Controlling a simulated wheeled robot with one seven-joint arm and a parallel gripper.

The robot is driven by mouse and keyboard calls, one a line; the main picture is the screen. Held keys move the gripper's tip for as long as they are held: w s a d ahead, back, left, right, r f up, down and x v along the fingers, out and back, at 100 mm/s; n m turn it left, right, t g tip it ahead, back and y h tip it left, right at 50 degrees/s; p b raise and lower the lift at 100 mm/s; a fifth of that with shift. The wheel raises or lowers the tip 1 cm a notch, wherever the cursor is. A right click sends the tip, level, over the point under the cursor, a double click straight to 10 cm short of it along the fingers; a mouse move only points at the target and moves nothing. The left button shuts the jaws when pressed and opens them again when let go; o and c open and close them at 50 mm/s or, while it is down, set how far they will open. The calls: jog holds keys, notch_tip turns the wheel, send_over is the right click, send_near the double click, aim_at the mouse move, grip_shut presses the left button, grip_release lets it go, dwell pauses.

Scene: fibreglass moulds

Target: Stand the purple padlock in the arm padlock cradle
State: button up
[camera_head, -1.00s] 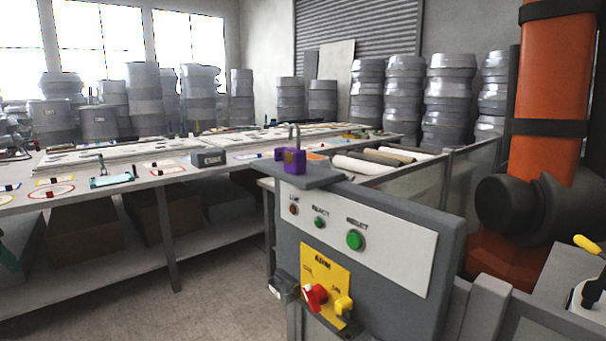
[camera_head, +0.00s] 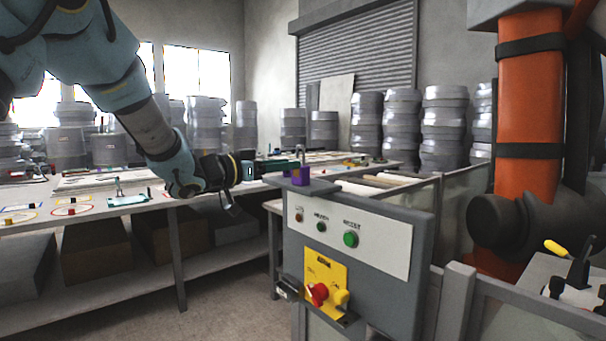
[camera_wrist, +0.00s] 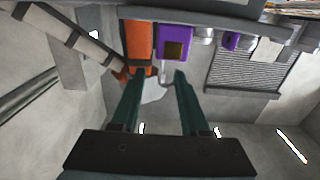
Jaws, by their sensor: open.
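The purple padlock (camera_head: 300,175) stands upright on the grey ledge (camera_head: 325,188) at the top left of the control box, its metal shackle pointing up. My gripper (camera_head: 250,170) is to its left, pointing at it, apart from it in the head view. In the wrist view the open fingers (camera_wrist: 160,77) have nothing between them that I can see held; the padlock (camera_wrist: 174,42) shows just beyond the fingertips. A yellow ARM plate (camera_head: 326,282) with a red knob is on the box front. I cannot tell which part is the arm padlock cradle.
The control box (camera_head: 375,285) stands in front of a grey railing. An orange column (camera_head: 530,110) rises at the right. A long workbench (camera_head: 90,215) with several small items runs behind on the left. Stacked grey moulds (camera_head: 402,125) stand at the back.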

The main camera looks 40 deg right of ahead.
aim_at(304, 165)
jog(key=shift+d+r+p, duration=0.1)
jog(key=shift+d+p, duration=1.2)
jog(key=shift+d, duration=1.85)
grip_shut()
